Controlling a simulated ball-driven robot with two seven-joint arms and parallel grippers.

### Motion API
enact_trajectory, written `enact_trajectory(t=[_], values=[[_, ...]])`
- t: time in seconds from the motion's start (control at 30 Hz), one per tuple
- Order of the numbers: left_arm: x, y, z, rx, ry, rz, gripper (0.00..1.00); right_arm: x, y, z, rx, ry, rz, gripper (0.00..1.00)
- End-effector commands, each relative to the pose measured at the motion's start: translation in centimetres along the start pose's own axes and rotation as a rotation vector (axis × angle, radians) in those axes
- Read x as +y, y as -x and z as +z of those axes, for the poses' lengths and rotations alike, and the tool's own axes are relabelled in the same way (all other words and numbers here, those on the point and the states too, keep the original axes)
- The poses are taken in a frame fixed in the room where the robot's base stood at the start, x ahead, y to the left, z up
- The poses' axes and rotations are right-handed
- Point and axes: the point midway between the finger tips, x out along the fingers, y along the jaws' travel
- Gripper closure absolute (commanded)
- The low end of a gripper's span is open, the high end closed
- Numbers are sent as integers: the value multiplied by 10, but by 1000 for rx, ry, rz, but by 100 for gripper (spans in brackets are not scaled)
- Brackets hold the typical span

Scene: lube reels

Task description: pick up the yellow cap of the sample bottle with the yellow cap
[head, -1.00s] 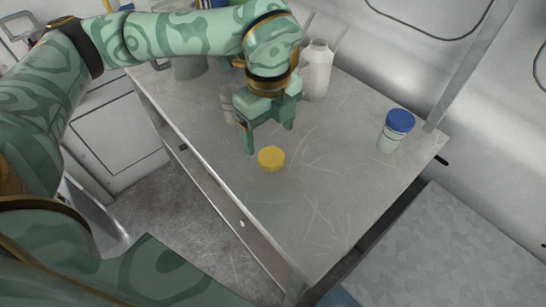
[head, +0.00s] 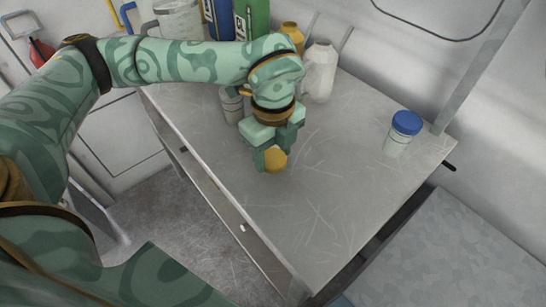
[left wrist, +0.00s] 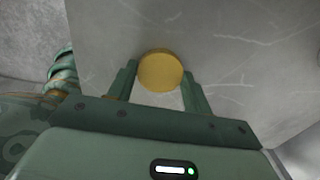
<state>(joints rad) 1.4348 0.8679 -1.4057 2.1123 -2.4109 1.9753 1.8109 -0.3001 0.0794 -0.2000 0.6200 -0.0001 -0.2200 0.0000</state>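No sample bottle body shows beside the cap. My right gripper is not in view.
A sample bottle with a blue cap (head: 403,133) stands at the table's right. A white bottle (head: 320,72), an amber bottle (head: 292,35) and a grey container (head: 231,104) stand behind my left gripper.

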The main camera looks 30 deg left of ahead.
Motion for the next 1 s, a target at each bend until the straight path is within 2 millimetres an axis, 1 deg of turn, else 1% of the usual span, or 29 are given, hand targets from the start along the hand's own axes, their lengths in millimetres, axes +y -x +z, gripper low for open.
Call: enact_trajectory(t=[0.23,0.33,0.47,0.57,0.83,1.0], values=[[0,1,0,0,0,0,71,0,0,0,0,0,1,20],[0,5,0,0,1,-1,71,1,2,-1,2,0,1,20],[0,20,0,-1,1,-3,71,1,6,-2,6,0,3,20],[2,39,-2,-1,-2,-5,71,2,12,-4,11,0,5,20],[38,99,-38,-2,-6,-7,71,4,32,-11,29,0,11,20],[68,112,-68,0,-6,-2,71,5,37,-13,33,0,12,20]])
